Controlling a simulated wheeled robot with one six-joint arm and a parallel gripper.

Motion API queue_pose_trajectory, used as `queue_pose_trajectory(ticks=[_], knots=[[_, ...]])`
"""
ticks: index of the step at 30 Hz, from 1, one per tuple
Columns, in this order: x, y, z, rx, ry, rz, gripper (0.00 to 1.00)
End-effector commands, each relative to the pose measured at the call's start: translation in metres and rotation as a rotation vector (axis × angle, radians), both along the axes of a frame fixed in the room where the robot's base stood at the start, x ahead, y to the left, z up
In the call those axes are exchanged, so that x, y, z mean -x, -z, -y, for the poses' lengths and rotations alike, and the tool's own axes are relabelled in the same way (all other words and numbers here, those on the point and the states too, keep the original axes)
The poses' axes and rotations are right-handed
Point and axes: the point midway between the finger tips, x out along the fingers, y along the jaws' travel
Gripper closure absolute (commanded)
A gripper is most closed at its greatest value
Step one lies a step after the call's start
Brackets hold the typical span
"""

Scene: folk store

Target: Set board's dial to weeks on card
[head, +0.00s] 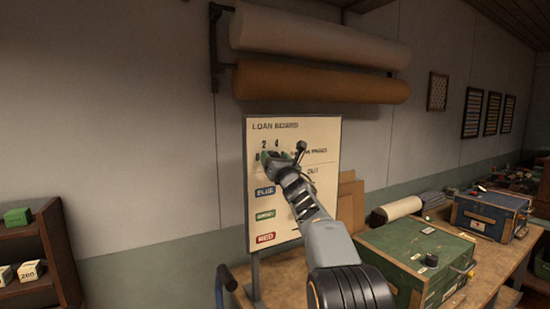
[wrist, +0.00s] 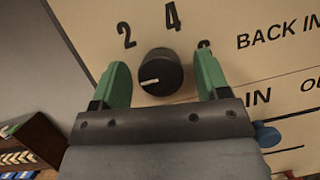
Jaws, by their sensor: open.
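The loan board (head: 328,132) is a cream upright panel with printed numbers and blue, green and red labels. Its dial (wrist: 158,62) is a round black knob with a white mark pointing left and slightly down in the wrist view. A 2 and a 4 show above the dial; a further number at right is partly hidden by a finger. My gripper (wrist: 162,76) is open, its green fingers on either side of the dial; I cannot tell whether they touch it. In the head view my gripper (head: 282,157) covers the dial. I cannot make out a card.
A blue peg (wrist: 266,135) sits on the board right of my gripper. A green box (head: 400,250) and a blue box (head: 490,212) stand on the workbench at right. A wooden shelf (head: 58,250) is at left. Paper rolls (head: 320,85) hang above the board.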

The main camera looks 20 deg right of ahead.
Motion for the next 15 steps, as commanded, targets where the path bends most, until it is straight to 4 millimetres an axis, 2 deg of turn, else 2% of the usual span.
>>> queue_pose_trajectory(ticks=[5, 15], knots=[[0.0001, 0.0003, 0.0000, 0.000, 0.000, 0.000, 0.31], [0.0003, 0.0001, 0.0000, 0.000, 0.000, 0.000, 0.64]])
